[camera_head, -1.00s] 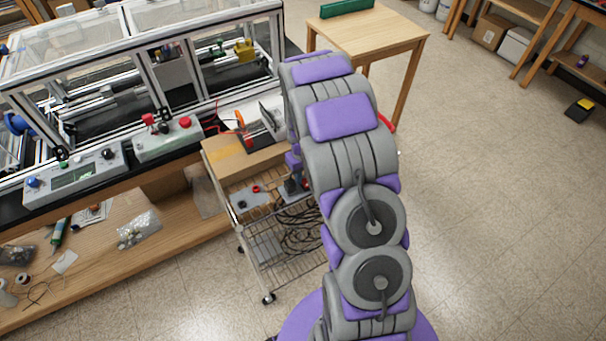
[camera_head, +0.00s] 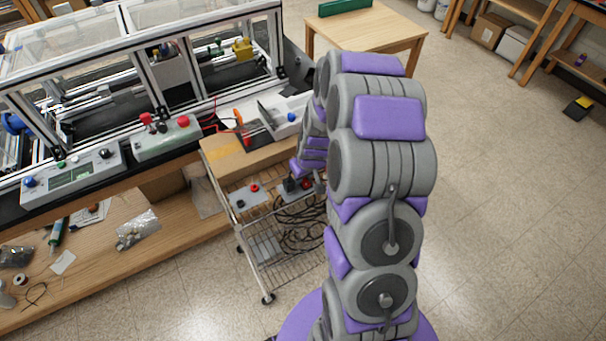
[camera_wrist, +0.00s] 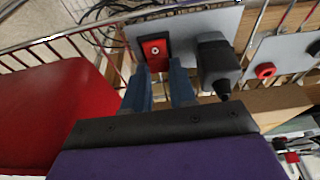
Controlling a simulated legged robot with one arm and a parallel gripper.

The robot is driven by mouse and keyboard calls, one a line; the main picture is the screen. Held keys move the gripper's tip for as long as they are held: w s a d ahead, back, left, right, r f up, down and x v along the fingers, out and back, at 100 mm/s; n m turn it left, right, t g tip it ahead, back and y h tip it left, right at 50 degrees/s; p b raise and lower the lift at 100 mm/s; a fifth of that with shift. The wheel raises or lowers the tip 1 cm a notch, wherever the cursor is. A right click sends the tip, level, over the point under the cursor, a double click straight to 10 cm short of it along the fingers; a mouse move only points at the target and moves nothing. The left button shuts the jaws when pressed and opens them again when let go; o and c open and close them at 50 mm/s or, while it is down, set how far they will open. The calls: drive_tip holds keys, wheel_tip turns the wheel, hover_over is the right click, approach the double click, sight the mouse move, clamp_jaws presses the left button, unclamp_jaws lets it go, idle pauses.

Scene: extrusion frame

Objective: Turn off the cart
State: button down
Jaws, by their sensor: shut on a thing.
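The wire cart (camera_head: 262,268) stands beside the bench, with grey control plates on its shelf. In the wrist view, a red rocker switch (camera_wrist: 154,48) in a black frame sits on a grey plate (camera_wrist: 190,22). My gripper (camera_wrist: 160,72) has its two blue fingers on either side of the switch's near edge, shut on it. A dark plug with a cable (camera_wrist: 216,65) sits just right of the fingers. In the head view, my gripper (camera_head: 302,180) is low at the cart, and my arm hides part of the cart's right side.
A second plate with a red button (camera_wrist: 265,70) lies to the right in the wrist view. A large red object (camera_wrist: 50,115) fills the left. A cardboard box (camera_head: 235,150) tops the cart. Coiled black cables (camera_head: 300,220) lie inside.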

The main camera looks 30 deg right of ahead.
drive_tip(key=c, duration=1.2)
unclamp_jaws()
drive_tip(key=p+v, duration=0.2)
drive_tip(key=v, duration=1.5)
